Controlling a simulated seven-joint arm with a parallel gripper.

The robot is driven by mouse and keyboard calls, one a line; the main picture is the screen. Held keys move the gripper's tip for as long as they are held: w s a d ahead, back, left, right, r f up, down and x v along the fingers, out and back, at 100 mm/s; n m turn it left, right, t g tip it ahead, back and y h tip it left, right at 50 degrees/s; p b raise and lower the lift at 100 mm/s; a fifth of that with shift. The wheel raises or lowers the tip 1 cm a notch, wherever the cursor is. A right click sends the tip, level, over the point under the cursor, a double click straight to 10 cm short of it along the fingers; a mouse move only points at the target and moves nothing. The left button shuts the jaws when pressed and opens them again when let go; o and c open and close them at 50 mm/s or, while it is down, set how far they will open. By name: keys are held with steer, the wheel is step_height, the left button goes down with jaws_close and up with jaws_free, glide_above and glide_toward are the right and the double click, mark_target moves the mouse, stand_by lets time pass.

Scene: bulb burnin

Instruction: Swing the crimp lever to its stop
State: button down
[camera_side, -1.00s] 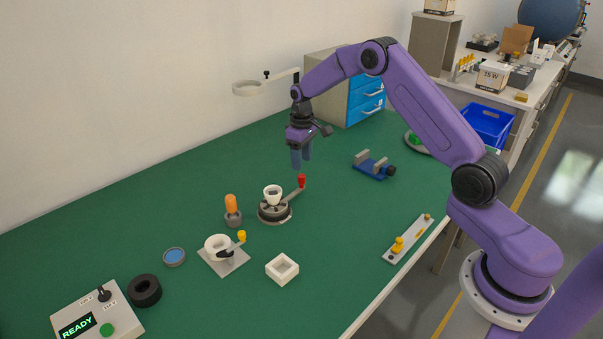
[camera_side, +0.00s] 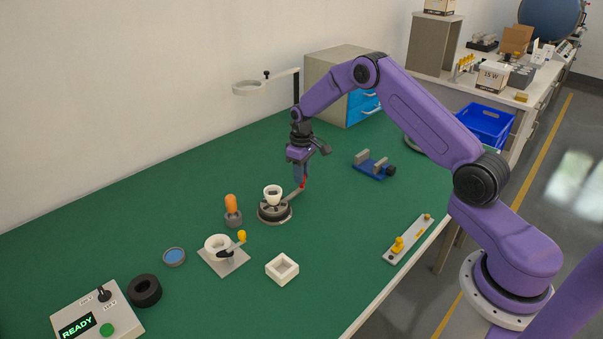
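The crimp lever (camera_side: 291,196) is a grey arm with a red knob (camera_side: 303,184) at its end. It reaches up and right from a dark round fixture (camera_side: 275,213) that holds a white cup-shaped part (camera_side: 272,192). My gripper (camera_side: 301,181) points down at the lever's end, its fingers at the red knob and hiding most of it. Only a bit of red shows by the fingertips. I cannot tell whether the fingers are closed on the knob or just around it.
An orange bulb-shaped piece (camera_side: 231,203) in a grey holder stands left of the fixture. A white ring on a plate with a yellow-knobbed lever (camera_side: 232,247) and a white square tray (camera_side: 282,269) lie in front. A blue clamp (camera_side: 374,168) is behind right.

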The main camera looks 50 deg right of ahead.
steer(key=shift+s+m, duration=1.2)
steer(key=shift+s, duration=0.1)
steer(key=s+m, duration=0.1)
steer(key=s+a+m, duration=0.1)
steer(key=s+m, duration=0.1)
steer(key=s+a+m, duration=0.1)
steer(key=s+m, duration=0.1)
steer(key=shift+s, duration=0.2)
steer(key=shift+s+a+m, duration=1.3)
steer(key=shift+s+m, duration=0.1)
steer(key=shift+m, duration=0.5)
steer(key=c, duration=0.9)
jaws_free()
step_height(320, 180, up, 18)
steer(key=shift+f, duration=0.25)
